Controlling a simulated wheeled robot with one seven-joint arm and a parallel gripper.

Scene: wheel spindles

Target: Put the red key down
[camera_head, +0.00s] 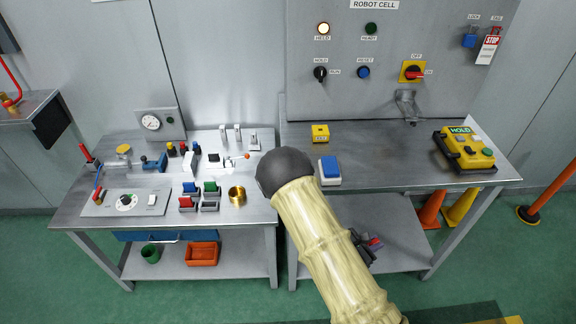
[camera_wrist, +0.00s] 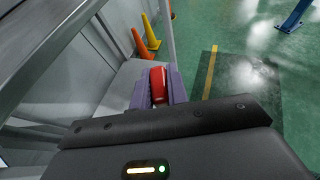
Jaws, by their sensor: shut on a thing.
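The red key (camera_wrist: 159,85) is gripped between the purple fingers of my gripper (camera_wrist: 158,88) in the wrist view. Only its red rounded body shows there; the rest is hidden. In the head view my gripper (camera_head: 371,244) is mostly hidden behind my own arm, with a small bit of the red key (camera_head: 376,241) showing at its right. It appears in front of or below the right bench, over the region of the lower shelf (camera_head: 402,250). I cannot tell its exact height or whether the key touches anything.
The right bench top (camera_head: 385,160) holds a blue-topped block (camera_head: 329,170), a yellow block (camera_head: 320,133) and a yellow HOLD pendant (camera_head: 464,150). The left bench (camera_head: 70,208) carries several switches and a brass ring (camera_head: 237,195). Cones (camera_head: 431,210) stand at the right. The bench-top middle is clear.

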